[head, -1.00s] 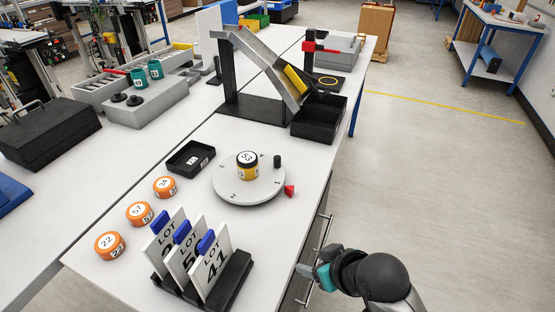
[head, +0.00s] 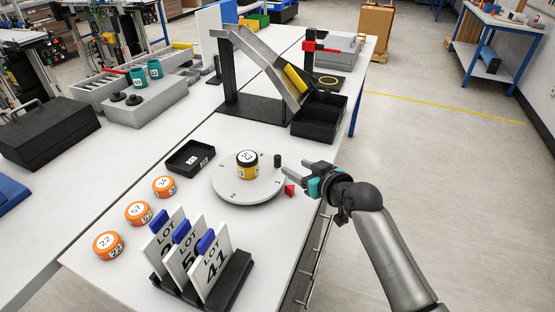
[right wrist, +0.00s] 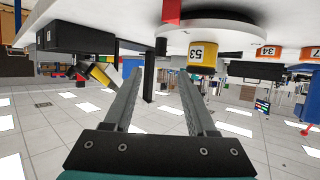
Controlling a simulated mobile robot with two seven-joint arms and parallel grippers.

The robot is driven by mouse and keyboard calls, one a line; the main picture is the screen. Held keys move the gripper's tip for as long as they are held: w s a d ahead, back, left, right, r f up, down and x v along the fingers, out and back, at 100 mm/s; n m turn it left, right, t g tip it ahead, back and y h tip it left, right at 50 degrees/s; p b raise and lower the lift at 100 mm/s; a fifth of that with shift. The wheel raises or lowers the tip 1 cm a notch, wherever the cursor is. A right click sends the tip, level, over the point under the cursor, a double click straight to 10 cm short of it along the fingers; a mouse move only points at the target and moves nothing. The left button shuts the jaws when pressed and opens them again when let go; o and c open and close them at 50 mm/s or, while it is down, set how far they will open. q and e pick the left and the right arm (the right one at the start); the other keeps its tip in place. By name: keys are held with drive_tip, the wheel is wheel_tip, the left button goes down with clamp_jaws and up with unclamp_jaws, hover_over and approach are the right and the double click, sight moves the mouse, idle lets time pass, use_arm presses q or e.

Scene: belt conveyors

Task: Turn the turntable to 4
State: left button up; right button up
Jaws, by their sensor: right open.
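The turntable (head: 232,192) is a round light-grey disc on the table, with numbers on its top near the rim. A yellow jar with a black lid marked 53 (head: 247,165) stands on it. A short black peg (head: 277,161) rises near its right rim. A red pointer (head: 290,190) sits beside the disc at the right. My right gripper (head: 293,172) is open and empty, just right of the peg, fingers pointing left. In the right wrist view the picture is upside down, and the turntable (right wrist: 222,40) lies beyond the fingers. My left gripper is not in view.
Orange jars (head: 138,214) stand at the left, and a rack of LOT cards (head: 236,283) stands in front. A small black tray (head: 189,158) is left of the turntable. A chute (head: 262,58) and a black bin (head: 320,120) stand behind it. The floor right of the table is clear.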

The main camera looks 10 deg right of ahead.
sight(280, 159)
drive_tip(key=b+x, duration=0.3)
drive_tip(key=x, duration=0.8)
drive_tip(key=shift+w+a+f, duration=0.1)
drive_tip(key=shift+w+f, duration=0.05)
drive_tip(key=shift+c, duration=0.2)
clamp_jaws()
idle(1.1)
